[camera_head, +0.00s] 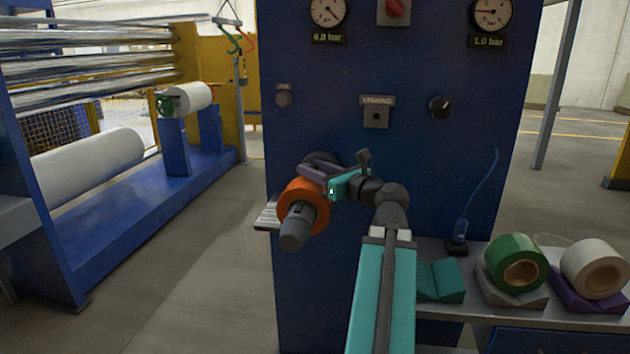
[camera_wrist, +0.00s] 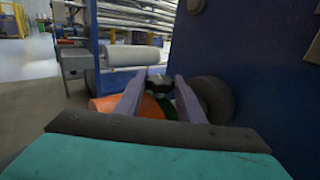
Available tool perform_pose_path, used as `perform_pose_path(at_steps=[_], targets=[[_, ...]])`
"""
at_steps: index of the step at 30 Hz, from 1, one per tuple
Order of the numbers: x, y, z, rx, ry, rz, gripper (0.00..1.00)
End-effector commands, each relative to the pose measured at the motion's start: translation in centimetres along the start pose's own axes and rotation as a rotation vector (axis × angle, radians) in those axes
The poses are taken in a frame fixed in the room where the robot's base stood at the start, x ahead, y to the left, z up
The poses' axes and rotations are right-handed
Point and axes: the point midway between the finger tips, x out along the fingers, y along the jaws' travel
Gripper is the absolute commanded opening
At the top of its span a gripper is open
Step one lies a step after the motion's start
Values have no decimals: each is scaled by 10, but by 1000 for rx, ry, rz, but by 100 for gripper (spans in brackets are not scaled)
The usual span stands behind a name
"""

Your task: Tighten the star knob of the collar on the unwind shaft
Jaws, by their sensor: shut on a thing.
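The unwind shaft (camera_head: 295,235) juts out of the blue cabinet with an orange roll (camera_head: 303,207) around it. In the wrist view the orange roll (camera_wrist: 106,104) is at lower left. The dark star knob (camera_wrist: 156,87) sits between my purple fingertips. A green part (camera_wrist: 167,109), seemingly the collar, shows just below it, partly hidden by the fingers. A dark round flange (camera_wrist: 214,98) is on the right. My gripper (camera_head: 318,173) is at the shaft between the orange roll and the cabinet, shut on the star knob. In the head view the knob is hidden.
The blue cabinet (camera_head: 330,70) rises close behind the shaft. A shelf (camera_head: 590,320) at lower right bears a green roll (camera_head: 517,262) and a white roll (camera_head: 594,267) on cradles. A blue-framed machine with white rolls stands at left across clear floor (camera_head: 215,265).

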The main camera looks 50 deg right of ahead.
Motion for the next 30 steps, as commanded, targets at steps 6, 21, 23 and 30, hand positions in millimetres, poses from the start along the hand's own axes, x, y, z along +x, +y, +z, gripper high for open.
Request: perform_pose_path(at_steps=[6,21,23,30], targets=[[-1,2,-8,-1,7,-27,13],[-2,4,-5,1,4,-90,13],[-2,4,-5,0,4,-98,13],[-2,5,-4,0,3,-128,13]])
